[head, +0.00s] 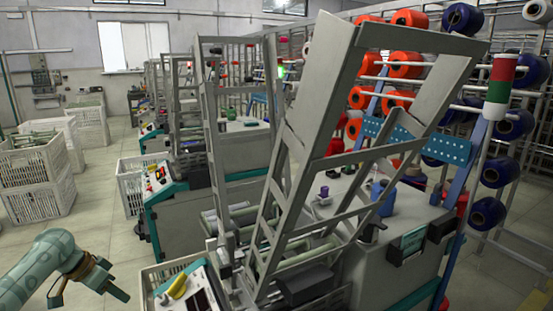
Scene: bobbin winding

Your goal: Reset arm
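My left gripper (88,297) is at the lower left, at the end of my teal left arm (35,268). Its two fingers are spread apart with nothing visible between them. It hangs over the floor, left of the nearest winding machine and apart from it. A large grey metal frame arm (310,130) on that machine leans up and to the right across the middle of the view. A control panel (188,291) with a yellow object (177,286) on it sits at the machine's near left corner. My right gripper is not in view.
White slatted crates (35,185) stand at the left, some holding rods. A creel rack of red and blue yarn cones (405,65) fills the right. A red, green and white signal light (499,85) stands there. Tiled floor (95,235) is clear between crates and machines.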

